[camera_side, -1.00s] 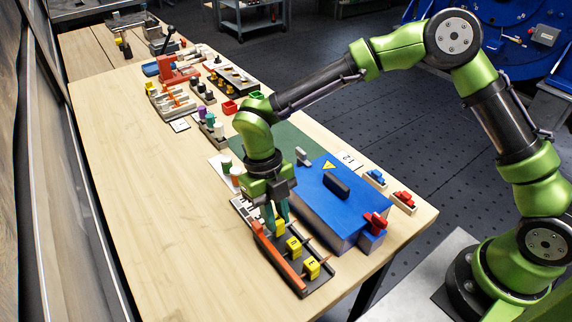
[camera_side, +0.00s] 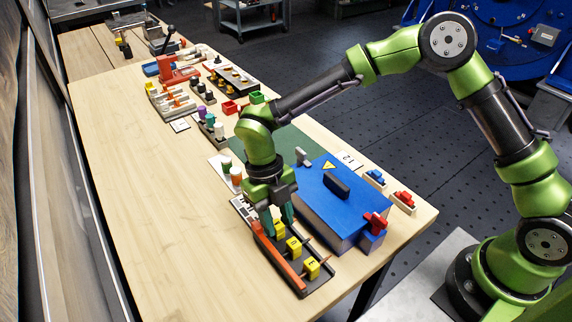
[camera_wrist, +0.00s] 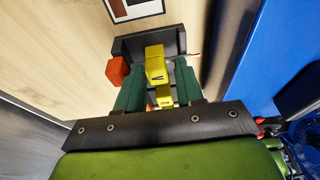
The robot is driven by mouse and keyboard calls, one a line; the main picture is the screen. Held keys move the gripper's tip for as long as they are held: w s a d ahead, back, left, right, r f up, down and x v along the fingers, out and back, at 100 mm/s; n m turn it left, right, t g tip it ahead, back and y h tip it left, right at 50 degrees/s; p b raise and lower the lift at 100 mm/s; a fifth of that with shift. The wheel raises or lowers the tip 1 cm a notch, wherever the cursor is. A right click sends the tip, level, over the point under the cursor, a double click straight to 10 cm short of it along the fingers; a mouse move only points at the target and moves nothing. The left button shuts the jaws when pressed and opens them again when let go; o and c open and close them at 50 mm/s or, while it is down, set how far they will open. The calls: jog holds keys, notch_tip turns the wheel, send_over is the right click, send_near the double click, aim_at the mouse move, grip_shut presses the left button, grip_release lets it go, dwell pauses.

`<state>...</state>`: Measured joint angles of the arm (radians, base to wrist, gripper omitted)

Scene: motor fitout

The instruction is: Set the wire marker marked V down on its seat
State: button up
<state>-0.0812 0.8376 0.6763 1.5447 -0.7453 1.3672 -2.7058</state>
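The yellow wire marker marked V (camera_wrist: 156,66) stands at one end of the dark marker rack (camera_wrist: 125,46), between my gripper's teal fingers. My gripper (camera_wrist: 160,80) is open, with its fingers spread on either side of the marker. In the side view my gripper (camera_side: 276,222) is low over the far part of the rack (camera_side: 322,284), and a yellow marker (camera_side: 279,229) shows between its fingers. Whether the marker is fully down on its seat is hard to see. Another yellow marker (camera_wrist: 165,98) is partly hidden behind my gripper.
Two more yellow markers (camera_side: 293,246) (camera_side: 312,267) stand in the near part of the rack, beside its orange bar (camera_side: 284,267). A blue box (camera_side: 330,200) with a dark handle and red piece stands close on the right. The table to the left is clear.

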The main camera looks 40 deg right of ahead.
jog(key=shift+a+r, duration=0.15)
jog(key=shift+a, duration=0.25)
jog(key=shift+r, duration=0.2)
jog(key=v, duration=1.6)
jog(key=shift+d, duration=0.45)
jog(key=shift+w, duration=0.1)
